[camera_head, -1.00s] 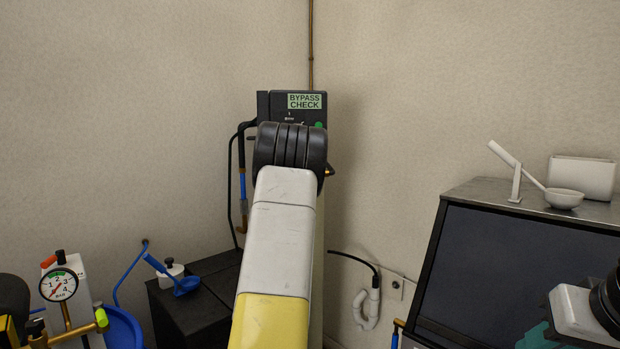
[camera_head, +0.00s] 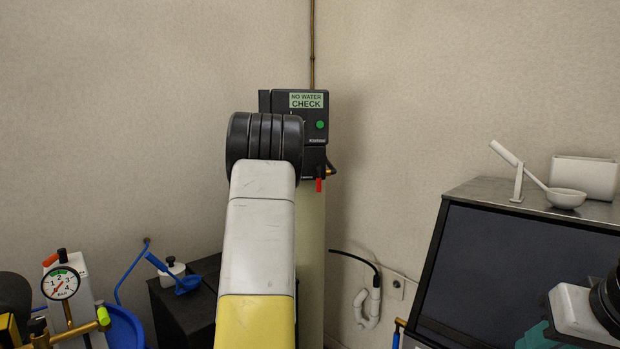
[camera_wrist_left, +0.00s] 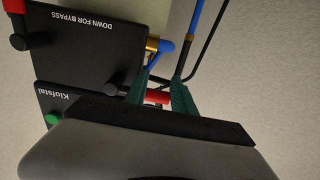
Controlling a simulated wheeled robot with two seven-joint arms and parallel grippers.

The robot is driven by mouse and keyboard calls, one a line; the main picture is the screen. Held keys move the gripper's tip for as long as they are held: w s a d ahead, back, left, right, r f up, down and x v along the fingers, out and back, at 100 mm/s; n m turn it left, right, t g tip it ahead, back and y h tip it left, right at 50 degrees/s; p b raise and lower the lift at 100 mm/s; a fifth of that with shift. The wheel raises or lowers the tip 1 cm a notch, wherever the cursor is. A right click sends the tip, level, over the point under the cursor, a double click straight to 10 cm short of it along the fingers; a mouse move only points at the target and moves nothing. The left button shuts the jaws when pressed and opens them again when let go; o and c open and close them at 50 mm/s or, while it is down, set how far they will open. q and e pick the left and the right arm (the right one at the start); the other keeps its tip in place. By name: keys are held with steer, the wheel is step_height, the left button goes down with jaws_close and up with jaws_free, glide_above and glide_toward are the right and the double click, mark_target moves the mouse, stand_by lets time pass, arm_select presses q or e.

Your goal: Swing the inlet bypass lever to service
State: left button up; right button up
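The black control box (camera_head: 300,120) at the top of the column shows a green display reading "NO WATER CHECK". My left arm hides its lower left part in the head view. In the left wrist view, which is upside down, a panel (camera_wrist_left: 85,40) is marked "DOWN FOR BYPASS". A red-ended lever (camera_wrist_left: 157,96) juts level from the box side, between the teal fingers of my left gripper (camera_wrist_left: 160,97). The fingers stand apart; firm contact is not clear. My right gripper (camera_head: 545,337) is partly visible at lower right.
A blue hose (camera_wrist_left: 193,22) and a dark tube run close to the left fingers. A dark-fronted machine (camera_head: 520,270) with a white scoop (camera_head: 566,198) on top stands right. A pressure gauge (camera_head: 61,282) is lower left.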

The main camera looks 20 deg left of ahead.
arm_select(q)
steer(key=shift+w+d+r, duration=0.2)
steer(key=shift+d+r, duration=0.2)
steer(key=shift+r, duration=0.15)
steer(key=v, duration=0.7)
steer(key=shift+f, duration=0.4)
steer(key=shift+s+a, duration=0.1)
